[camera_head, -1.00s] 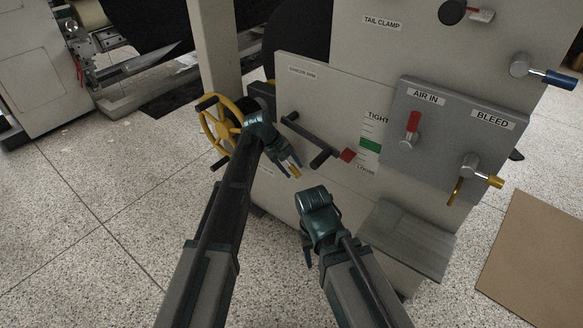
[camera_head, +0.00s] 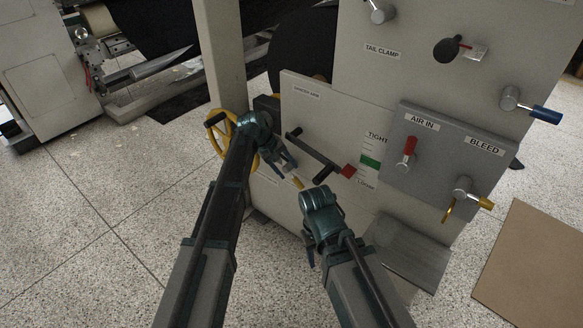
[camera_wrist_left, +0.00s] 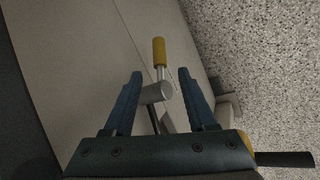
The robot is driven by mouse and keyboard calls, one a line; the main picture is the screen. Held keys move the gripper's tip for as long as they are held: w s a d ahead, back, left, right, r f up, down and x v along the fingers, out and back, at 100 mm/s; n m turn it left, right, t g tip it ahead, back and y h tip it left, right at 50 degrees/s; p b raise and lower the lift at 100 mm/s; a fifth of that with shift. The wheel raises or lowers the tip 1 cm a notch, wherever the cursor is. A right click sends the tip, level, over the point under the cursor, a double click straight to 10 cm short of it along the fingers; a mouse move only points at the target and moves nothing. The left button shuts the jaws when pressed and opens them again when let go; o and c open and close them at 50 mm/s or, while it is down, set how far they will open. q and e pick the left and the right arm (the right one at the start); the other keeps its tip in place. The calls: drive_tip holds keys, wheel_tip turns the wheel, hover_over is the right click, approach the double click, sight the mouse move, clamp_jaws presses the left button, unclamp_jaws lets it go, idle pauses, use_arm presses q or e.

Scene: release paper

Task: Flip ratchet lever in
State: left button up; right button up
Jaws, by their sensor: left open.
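A small lever with a yellow grip (camera_wrist_left: 159,50) on a silver round hub (camera_wrist_left: 153,93) stands out from the pale panel. In the left wrist view it lies between the fingers of my left gripper (camera_wrist_left: 162,75), which is open, with no clear contact. In the head view the lever's yellow tip (camera_head: 298,182) shows just beyond my left gripper (camera_head: 286,163); the rest of it is hidden by the gripper. My right gripper (camera_head: 309,250) hangs low in front of the cabinet, mostly hidden by its own wrist.
A black crank handle (camera_head: 312,154) with a red pointer (camera_head: 348,171) sits close right of my left gripper. A yellow handwheel (camera_head: 216,134) is behind my left arm. A grey valve plate (camera_head: 440,150) with red and yellow levers is at right. Open floor lies left.

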use_arm(q)
drive_tip(key=p+v, duration=0.5)
drive_tip(key=v, duration=0.1)
drive_tip(key=shift+a+r, duration=0.2)
drive_tip(key=shift+r, duration=0.2)
drive_tip(key=shift+s, duration=0.1)
drive_tip(key=shift+c, duration=0.2)
